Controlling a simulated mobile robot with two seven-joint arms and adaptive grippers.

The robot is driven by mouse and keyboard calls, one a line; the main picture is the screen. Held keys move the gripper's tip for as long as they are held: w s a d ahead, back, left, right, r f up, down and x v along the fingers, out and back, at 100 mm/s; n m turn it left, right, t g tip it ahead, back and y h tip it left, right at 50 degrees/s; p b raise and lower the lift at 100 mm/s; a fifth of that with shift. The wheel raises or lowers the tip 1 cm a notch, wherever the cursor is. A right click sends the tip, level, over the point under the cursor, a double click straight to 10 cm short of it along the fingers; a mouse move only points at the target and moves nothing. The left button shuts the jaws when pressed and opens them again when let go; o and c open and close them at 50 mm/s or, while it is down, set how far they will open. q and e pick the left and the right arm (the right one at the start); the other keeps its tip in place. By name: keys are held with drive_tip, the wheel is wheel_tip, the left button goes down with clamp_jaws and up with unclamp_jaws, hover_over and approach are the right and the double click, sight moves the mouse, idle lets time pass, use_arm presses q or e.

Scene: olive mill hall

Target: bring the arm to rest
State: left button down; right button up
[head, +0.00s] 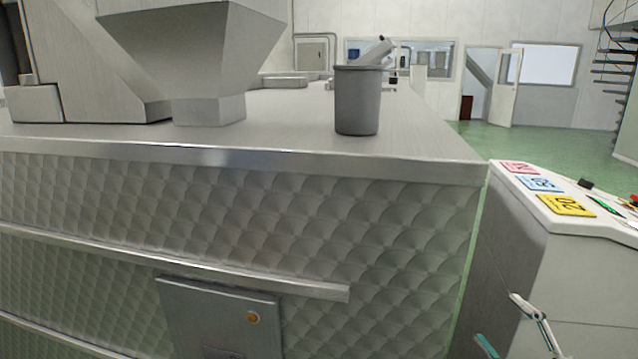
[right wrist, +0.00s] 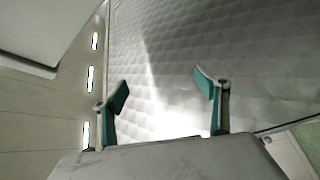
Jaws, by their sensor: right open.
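My right gripper (head: 502,322) is at the lower right of the head view, in front of the control console and low beside the machine's quilted metal side. In the right wrist view its two teal-padded fingers (right wrist: 165,100) stand wide apart with nothing between them. Beyond them is the quilted metal panel (right wrist: 180,50). My left gripper does not show in either view.
A steel machine (head: 330,240) fills the left and middle, with a grey cup (head: 357,105) and a hopper (head: 190,50) on top. A console (head: 545,210) with coloured labels stands at right. Green floor (head: 480,145) is open behind, towards a door.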

drive_tip(key=s+a+f+m+g+h, duration=0.1)
drive_tip(key=s+a+f+m, duration=0.25)
drive_tip(key=f, duration=0.35)
drive_tip(key=s+a+f+m+g+h, duration=0.1)
drive_tip(key=s+a+f+m+g, duration=0.1)
drive_tip(key=s+f, duration=0.3)
drive_tip(key=s+a+f+m+g+h, duration=0.1)
drive_tip(key=s+a+f+m+h, duration=0.15)
drive_tip(key=f, duration=0.55)
drive_tip(key=s+a+f+m+g+p, duration=0.1)
drive_tip(key=s+a+f+m+g, duration=0.3)
drive_tip(key=s+a+f, duration=0.5)
drive_tip(key=s+f+y, duration=0.1)
drive_tip(key=s, duration=0.2)
drive_tip(key=shift+m, duration=0.3)
drive_tip(key=shift+c, duration=0.3)
